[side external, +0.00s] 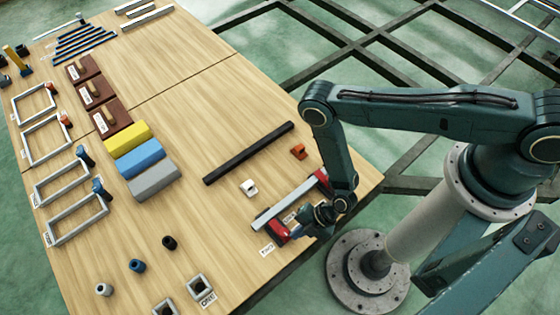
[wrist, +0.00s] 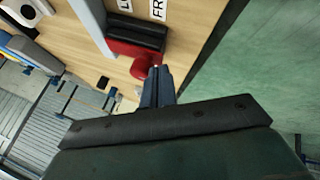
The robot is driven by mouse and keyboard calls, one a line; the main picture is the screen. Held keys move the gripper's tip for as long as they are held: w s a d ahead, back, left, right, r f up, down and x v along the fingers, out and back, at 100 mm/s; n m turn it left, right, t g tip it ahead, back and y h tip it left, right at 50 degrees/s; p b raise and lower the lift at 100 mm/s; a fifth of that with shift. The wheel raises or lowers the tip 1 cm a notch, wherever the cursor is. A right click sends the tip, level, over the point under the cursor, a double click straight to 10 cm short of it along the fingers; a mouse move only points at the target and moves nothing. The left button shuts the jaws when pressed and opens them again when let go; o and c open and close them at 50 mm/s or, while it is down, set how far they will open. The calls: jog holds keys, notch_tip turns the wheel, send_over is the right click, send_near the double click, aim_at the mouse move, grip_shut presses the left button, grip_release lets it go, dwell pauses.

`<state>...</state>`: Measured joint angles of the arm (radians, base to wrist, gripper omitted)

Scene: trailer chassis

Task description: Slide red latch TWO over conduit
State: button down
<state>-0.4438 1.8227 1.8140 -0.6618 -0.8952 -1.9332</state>
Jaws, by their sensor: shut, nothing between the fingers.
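A red latch (side external: 277,231) sits at the near end of a grey bar (side external: 285,203), close to the table's front right edge. A second red piece (side external: 322,181) is at the bar's other end, partly behind my arm. I cannot read which one is latch TWO, nor tell which bar is the conduit. In the wrist view, a red latch (wrist: 127,48) with a rounded knob lies beside a dark block (wrist: 137,33). My gripper (wrist: 157,70) is shut and empty, its tips beside the knob; contact is unclear. In the side view my gripper (side external: 298,230) is right of the near latch.
A long black bar (side external: 248,153), a white piece (side external: 249,187) and an orange-red piece (side external: 298,151) lie nearby. Yellow, blue and grey blocks (side external: 155,182) stand left. Square sockets (side external: 201,287) sit near the front. Bare table lies between them.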

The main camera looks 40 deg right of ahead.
aim_at(277, 228)
jog(key=shift+w, duration=2.6)
jog(key=s, duration=0.1)
jog(key=s+d, duration=0.1)
jog(key=s, duration=0.1)
jog(key=s+d, duration=0.1)
jog(key=shift+s, duration=0.25)
jog(key=v, duration=1)
jog(key=shift+w, duration=0.15)
